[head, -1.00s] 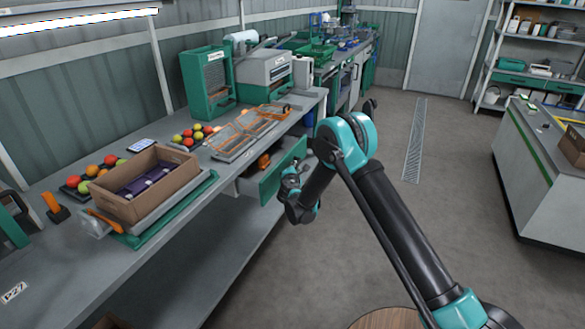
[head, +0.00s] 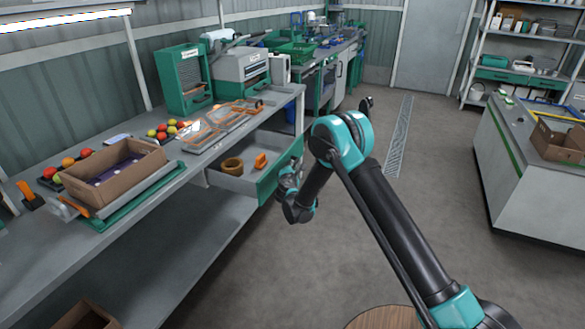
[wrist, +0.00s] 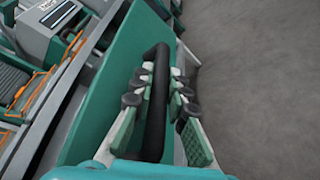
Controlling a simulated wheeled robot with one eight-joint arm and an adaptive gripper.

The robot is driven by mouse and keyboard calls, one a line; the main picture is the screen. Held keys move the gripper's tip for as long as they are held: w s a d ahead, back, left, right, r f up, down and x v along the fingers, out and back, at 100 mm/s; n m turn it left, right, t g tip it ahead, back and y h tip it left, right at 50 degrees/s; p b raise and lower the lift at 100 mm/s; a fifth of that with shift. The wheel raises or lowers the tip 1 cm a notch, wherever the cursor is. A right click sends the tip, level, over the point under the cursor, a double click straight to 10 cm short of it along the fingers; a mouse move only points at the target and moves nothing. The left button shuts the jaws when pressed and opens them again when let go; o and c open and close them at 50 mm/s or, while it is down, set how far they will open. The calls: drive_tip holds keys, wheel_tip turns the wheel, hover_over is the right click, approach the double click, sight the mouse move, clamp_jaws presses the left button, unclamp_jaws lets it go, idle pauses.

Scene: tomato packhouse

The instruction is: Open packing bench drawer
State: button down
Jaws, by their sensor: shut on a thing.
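The packing bench (head: 110,222) stands along the left wall in the head view. Its drawer (head: 279,168) has a green front and stands pulled out from under the bench top, with its grey inside showing. A brown tape roll (head: 232,166) and an orange item (head: 261,160) lie in it. In the wrist view the green drawer front (wrist: 105,95) carries a black bar handle (wrist: 157,100). My gripper (wrist: 160,95) is shut on this handle, with fingers on both sides of it. In the head view my gripper (head: 290,178) is at the drawer's outer face, partly hidden by my arm.
On the bench top are a cardboard box (head: 112,172), orange-framed trays (head: 222,122) and several tomatoes. A grey counter (head: 520,170) stands at the right. The floor between (head: 420,230) is clear, with a drain grate (head: 399,137).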

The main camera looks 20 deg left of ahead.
drive_tip(key=c, duration=1.8)
unclamp_jaws()
drive_tip(key=shift+o, duration=0.2)
drive_tip(key=v, duration=1.2)
drive_tip(key=shift+a, duration=0.1)
